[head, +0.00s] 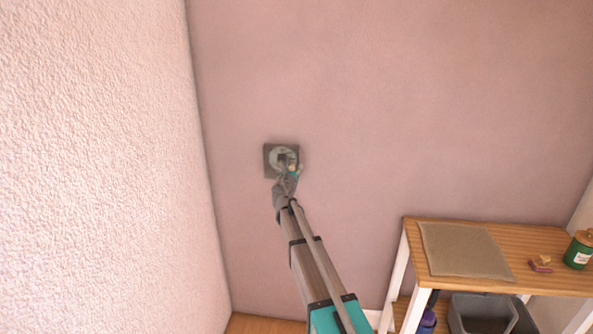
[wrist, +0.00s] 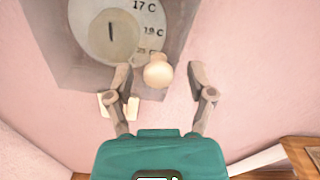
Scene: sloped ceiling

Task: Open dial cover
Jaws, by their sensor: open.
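A grey, see-through square dial cover (head: 270,152) is on the pink wall in the head view. It also shows at the top of the wrist view (wrist: 62,62), in front of a round dial (wrist: 150,30) marked with temperatures. A round cream knob (wrist: 158,71) sits at the cover's lower right part. My gripper (wrist: 160,77) is open, with one finger on each side of the knob and gaps showing on both sides. In the head view my gripper (head: 291,171) overlaps the cover's lower right. Whether the cover is fully shut is hard to tell.
A textured white wall (head: 100,160) stands at the left. At the lower right is a wooden table (head: 540,240) with a mat (head: 465,250) and a green jar (head: 579,250). A grey bin (head: 478,314) is beneath it.

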